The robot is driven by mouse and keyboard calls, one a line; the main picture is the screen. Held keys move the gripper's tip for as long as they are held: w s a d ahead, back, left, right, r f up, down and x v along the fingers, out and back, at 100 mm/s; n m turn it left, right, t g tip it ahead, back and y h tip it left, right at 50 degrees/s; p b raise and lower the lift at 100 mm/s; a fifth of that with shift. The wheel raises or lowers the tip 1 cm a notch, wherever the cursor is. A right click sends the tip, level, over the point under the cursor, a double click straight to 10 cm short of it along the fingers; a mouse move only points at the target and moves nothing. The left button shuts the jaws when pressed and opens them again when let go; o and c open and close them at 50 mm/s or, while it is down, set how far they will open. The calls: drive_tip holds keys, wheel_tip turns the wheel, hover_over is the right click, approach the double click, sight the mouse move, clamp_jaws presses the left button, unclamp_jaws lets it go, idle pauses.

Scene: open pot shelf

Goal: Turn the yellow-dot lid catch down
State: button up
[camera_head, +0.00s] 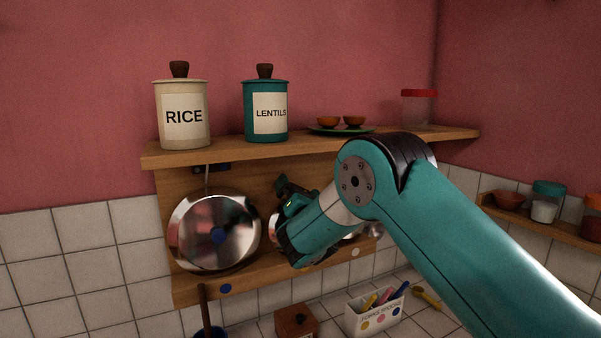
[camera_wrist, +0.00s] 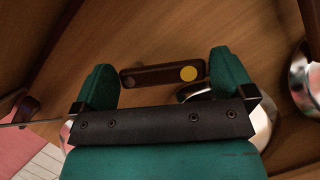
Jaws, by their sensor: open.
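The yellow-dot lid catch (camera_wrist: 150,77) is a short dark brown bar on the wooden back board in the wrist view. Its yellow dot is at its right end, and the bar lies nearly level across that picture. My gripper (camera_wrist: 163,74) is open, with one teal finger beyond each end of the bar. I cannot tell whether either finger touches it. A shiny lid (camera_wrist: 262,125) shows partly behind my gripper. In the head view my gripper (camera_head: 281,218) is in front of the board under the shelf and hides the catch.
A large steel lid with a blue dot (camera_head: 214,232) hangs at left. The shelf above holds a rice canister (camera_head: 183,135), a lentils canister (camera_head: 265,128) and a plate with bowls (camera_head: 341,130). Below stand a wooden box (camera_head: 296,322) and a spoon holder (camera_head: 374,318).

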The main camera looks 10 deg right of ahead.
drive_tip(key=shift+p+x, duration=0.35)
drive_tip(key=shift+x, duration=0.5)
